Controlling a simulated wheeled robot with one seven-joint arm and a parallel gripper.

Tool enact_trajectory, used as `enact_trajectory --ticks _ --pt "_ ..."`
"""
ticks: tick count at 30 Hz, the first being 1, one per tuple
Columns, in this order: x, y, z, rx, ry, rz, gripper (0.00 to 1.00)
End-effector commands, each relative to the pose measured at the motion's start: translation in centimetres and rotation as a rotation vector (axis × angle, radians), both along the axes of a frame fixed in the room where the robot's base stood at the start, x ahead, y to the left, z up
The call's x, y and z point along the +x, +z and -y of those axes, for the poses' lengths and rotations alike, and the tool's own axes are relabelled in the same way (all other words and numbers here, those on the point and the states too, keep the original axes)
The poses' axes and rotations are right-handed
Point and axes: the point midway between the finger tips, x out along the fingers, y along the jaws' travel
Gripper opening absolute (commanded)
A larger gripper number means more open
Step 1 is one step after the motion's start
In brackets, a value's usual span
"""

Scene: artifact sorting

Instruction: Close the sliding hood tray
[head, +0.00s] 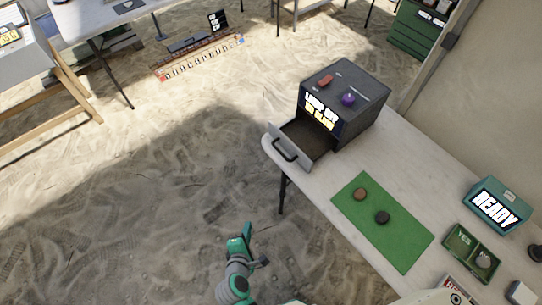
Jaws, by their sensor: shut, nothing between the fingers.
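The sliding tray (309,144) of the dark grey hood box (351,112) is pulled out toward the left, over the table's corner. Its dark handle (284,150) is on the outer face. The inside of the tray that shows looks empty; part is hidden by the box. The box has a lit sign on its front, and a red and a purple piece on top. My gripper (247,237) is shut and empty, in front of the table's left edge, below and left of the tray in the picture and apart from it.
The white table (333,175) holds a green mat (384,232) with a brown and a black disc. Farther right are a green two-compartment tray (472,250) and a teal box reading READY (498,205). Open sand lies left of my gripper. A wall stands right of the table.

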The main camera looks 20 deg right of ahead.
Motion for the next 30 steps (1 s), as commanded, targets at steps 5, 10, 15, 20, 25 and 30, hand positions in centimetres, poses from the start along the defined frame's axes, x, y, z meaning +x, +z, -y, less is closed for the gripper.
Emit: enact_trajectory --ticks 5,10,15,20,25,30 --pt "5.4 1.7 1.5 -0.353 0.028 -0.125 0.0" --pt "9.6 5.7 2.6 -0.659 -0.004 -0.266 0.0" --pt "12.2 10.8 2.8 -0.886 -0.078 -0.408 0.0" --pt "13.1 14.4 2.4 -1.0 -0.142 -0.509 0.0" --pt "13.3 16.1 2.3 -1.043 -0.178 -0.559 0.0" --pt "13.7 15.9 3.5 -1.047 -0.182 -0.568 0.0"
